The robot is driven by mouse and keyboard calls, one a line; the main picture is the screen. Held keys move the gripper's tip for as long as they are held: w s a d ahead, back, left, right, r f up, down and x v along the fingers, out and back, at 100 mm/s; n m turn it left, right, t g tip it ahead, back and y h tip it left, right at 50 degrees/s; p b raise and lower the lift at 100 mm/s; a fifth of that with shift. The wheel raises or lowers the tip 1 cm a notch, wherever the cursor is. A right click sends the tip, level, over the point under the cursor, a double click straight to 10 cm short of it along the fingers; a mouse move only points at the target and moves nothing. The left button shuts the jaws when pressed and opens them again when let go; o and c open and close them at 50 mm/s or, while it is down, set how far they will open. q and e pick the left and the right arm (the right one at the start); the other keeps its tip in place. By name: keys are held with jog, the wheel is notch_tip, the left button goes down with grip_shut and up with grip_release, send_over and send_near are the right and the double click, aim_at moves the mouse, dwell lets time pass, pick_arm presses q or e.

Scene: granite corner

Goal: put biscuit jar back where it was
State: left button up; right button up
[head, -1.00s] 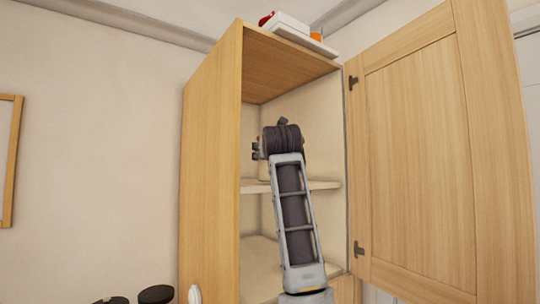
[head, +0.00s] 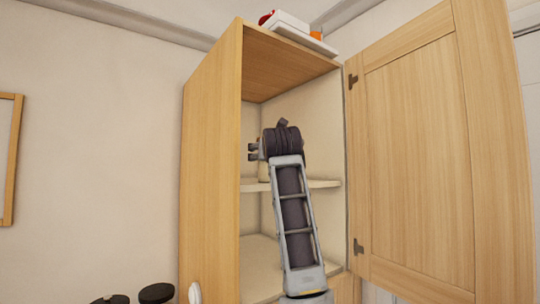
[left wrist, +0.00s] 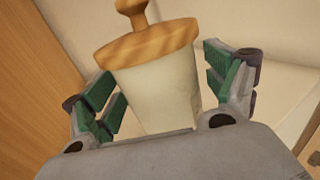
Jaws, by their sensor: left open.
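The biscuit jar (left wrist: 155,85) has a cream body and a wooden lid with a knob. In the left wrist view it is between the spread green-padded fingers of my left gripper (left wrist: 160,80), with a visible gap on the right side. In the head view only a small strip of the jar (head: 263,172) shows beside my wrist; it appears to stand on the middle shelf (head: 315,184) of the open cabinet. My left gripper (head: 252,152) is open there, inside the cabinet. My right gripper is not in view.
The cabinet door (head: 420,150) is swung open to the right. The cabinet's left side panel (head: 210,170) is close to my gripper. A white box (head: 290,20) lies on top of the cabinet. Dark round lids (head: 156,293) show at the bottom left.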

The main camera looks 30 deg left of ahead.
pick_arm(q)
jog(key=shift+r, duration=0.1)
jog(key=shift+s+d+b, duration=0.35)
jog(key=shift+s+d, duration=0.1)
jog(key=shift+s, duration=0.1)
jog(key=b+v, duration=0.4)
jog(key=v, duration=0.6)
jog(key=shift+s, duration=0.25)
jog(key=shift+d, duration=0.1)
dwell(0.8)
